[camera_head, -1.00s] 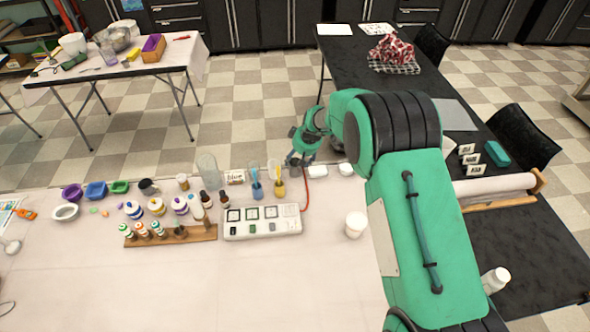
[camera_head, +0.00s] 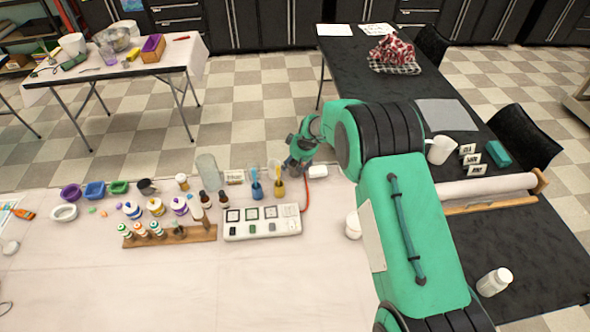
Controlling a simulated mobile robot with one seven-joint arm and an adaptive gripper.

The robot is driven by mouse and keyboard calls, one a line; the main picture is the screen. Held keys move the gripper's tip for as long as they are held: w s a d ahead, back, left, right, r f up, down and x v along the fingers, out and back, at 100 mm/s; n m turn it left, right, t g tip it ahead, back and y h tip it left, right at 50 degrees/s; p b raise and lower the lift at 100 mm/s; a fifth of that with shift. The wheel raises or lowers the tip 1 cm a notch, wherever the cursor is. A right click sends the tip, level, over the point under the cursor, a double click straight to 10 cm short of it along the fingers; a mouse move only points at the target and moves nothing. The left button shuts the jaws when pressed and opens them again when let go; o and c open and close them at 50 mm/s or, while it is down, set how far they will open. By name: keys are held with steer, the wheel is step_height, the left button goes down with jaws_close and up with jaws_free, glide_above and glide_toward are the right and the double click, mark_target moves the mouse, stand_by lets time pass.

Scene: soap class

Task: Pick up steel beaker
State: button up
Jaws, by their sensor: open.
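A small dark grey metallic-looking cup (camera_head: 146,187) stands at the back left of the pale-covered table, beside the green dish. It may be the steel beaker, but it is too small to be sure. My gripper (camera_head: 293,168) is near the table's back edge, behind and right of the cups with blue and yellow contents, well to the right of the grey cup. It is open, with nothing visible in it. Its fingertips are small and partly unclear in this view.
A tall clear glass (camera_head: 207,172), dark dropper bottles (camera_head: 222,198), a blue cup (camera_head: 257,191) and a yellow cup (camera_head: 278,188) stand between my gripper and the grey cup. A white control box (camera_head: 262,224) and wooden rack (camera_head: 170,237) lie in front. The table's front is clear.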

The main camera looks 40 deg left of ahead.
steer(key=c, duration=1.2)
steer(key=shift+o, duration=0.2)
steer(key=shift+r, duration=0.1)
step_height(320, 180, up, 10)
steer(key=p, duration=0.1)
steer(key=shift+p, duration=0.3)
